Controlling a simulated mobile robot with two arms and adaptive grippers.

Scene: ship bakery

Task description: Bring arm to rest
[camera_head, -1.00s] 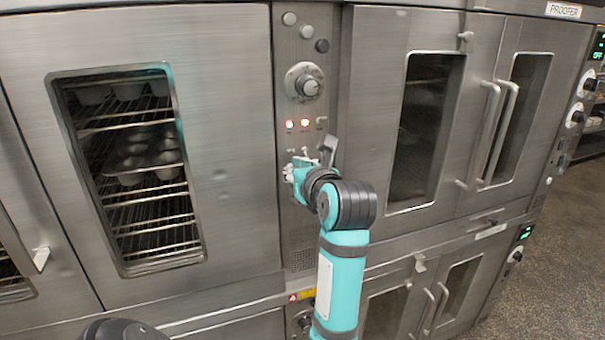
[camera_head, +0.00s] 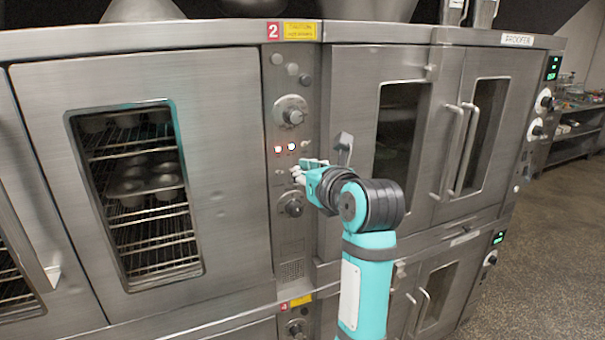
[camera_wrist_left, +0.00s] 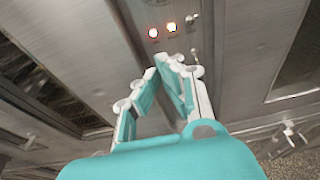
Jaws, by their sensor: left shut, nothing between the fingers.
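My left arm (camera_head: 367,275), teal with dark joints, rises from the bottom right of the middle in the head view. Its left gripper (camera_head: 300,170) is in front of the oven's control panel (camera_head: 290,235), just below two lit indicator lights (camera_head: 284,148) and above a lower knob (camera_head: 291,205). I cannot tell whether the fingertips touch the panel. My right gripper is not in view.
A closed steel oven door (camera_head: 235,170) with a window is on the left, with muffin pans (camera_head: 140,180) on racks inside. Closed double doors with vertical handles (camera_head: 455,150) are on the right. Open floor (camera_head: 550,220) lies at the far right.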

